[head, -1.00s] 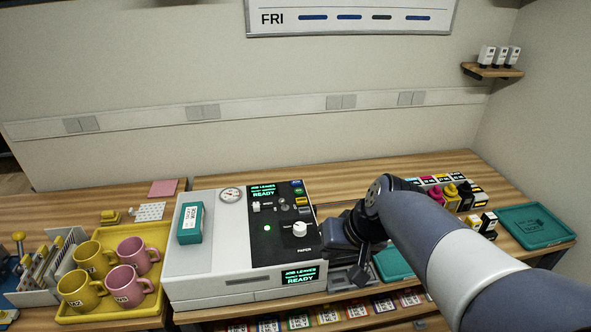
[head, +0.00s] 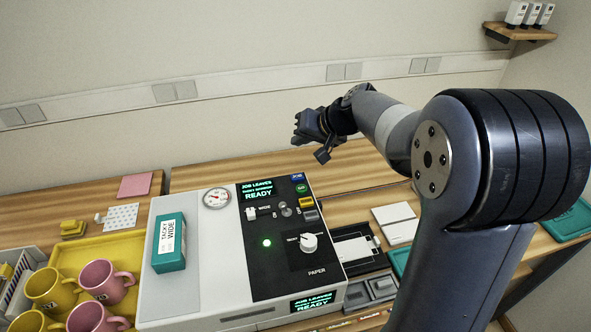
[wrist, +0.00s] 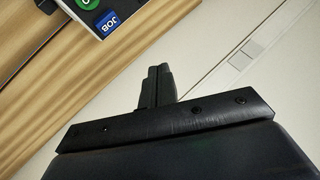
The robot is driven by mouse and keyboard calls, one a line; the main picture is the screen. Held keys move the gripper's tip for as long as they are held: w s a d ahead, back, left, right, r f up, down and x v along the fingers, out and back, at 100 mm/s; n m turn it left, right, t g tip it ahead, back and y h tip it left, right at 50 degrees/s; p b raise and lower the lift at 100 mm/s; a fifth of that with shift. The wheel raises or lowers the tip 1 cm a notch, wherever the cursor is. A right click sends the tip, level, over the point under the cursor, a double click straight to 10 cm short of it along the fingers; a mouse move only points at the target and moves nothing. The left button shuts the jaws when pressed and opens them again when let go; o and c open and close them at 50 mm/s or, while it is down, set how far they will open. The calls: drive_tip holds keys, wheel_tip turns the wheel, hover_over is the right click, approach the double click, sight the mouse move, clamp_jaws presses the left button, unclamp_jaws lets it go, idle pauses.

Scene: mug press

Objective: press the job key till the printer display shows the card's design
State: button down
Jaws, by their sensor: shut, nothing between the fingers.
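The printer (head: 180,290) is white with a black control panel. Its upper display (head: 257,190) and its front display (head: 313,302) both read JOB LEAVES and READY, with a smaller line I cannot read. The blue job key (head: 297,178) is at the panel's far right corner, and it also shows in the wrist view (wrist: 107,23). My gripper (head: 297,131) is shut and empty, raised beyond the printer's back edge and apart from the key. In the wrist view its closed fingers (wrist: 157,72) point away from the key, which lies to their upper left. I cannot make out the card.
A green button (head: 302,188) sits right beside the job key. A paper dial (head: 308,242) and a teal box (head: 170,244) are on the printer. A yellow tray (head: 95,254) with mugs stands at left. The wall is close behind the bench.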

idle(0.4)
drive_tip(key=b, duration=0.5)
hover_over(300, 179)
wheel_tip(300, 179, down, 8)
drive_tip(key=shift+w+r, duration=0.1)
drive_tip(key=shift+r, duration=0.05)
drive_tip(key=shift+f+b, duration=0.55)
drive_tip(key=shift+b, duration=0.15)
drive_tip(key=shift+f, duration=0.15)
idle(1.1)
drive_tip(key=shift+f+b, duration=0.3)
drive_tip(key=shift+b, duration=0.35)
drive_tip(key=shift+f+b, duration=0.45)
drive_tip(key=shift+b, duration=0.1)
idle(0.4)
drive_tip(key=shift+r, duration=0.15)
drive_tip(key=shift+r+p, duration=0.55)
drive_tip(key=shift+r, duration=0.2)
